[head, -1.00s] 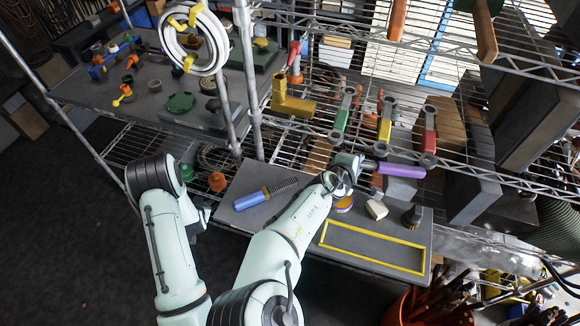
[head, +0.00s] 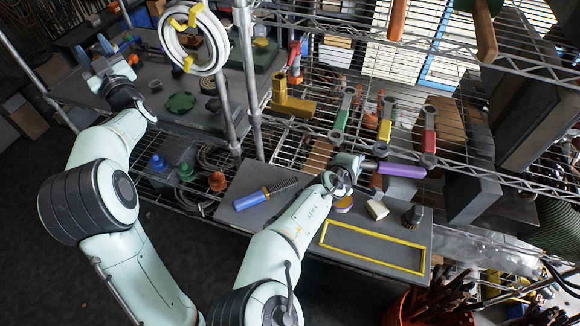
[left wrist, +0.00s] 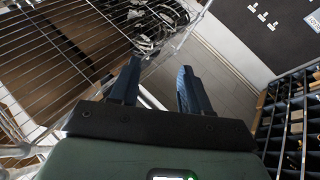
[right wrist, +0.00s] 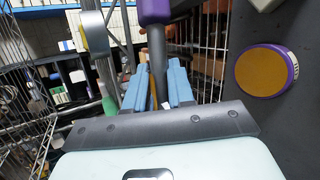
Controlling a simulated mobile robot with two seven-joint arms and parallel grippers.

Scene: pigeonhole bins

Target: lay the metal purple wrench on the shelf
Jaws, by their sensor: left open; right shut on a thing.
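The purple wrench (head: 402,170) is held level, its purple handle pointing right, above the grey worktop. My right gripper (head: 347,167) is shut on its grey metal end. The right wrist view shows the grey shaft between the fingers and the purple part (right wrist: 155,12) beyond them. The wire shelf (head: 305,130) behind carries a green wrench (head: 342,119), a yellow wrench (head: 385,130) and a red wrench (head: 429,140), side by side. My left gripper (head: 95,52) is open and empty at the far left, over the other bench; its spread fingers show in the left wrist view (left wrist: 157,88).
The worktop (head: 300,235) bears a yellow rectangular outline (head: 375,246), a blue-handled file (head: 265,193), a tape roll (head: 343,204), a white block (head: 377,209) and a dark brush (head: 412,215). A yellow pipe fitting (head: 290,101) stands left of the wrenches. Shelf posts rise nearby.

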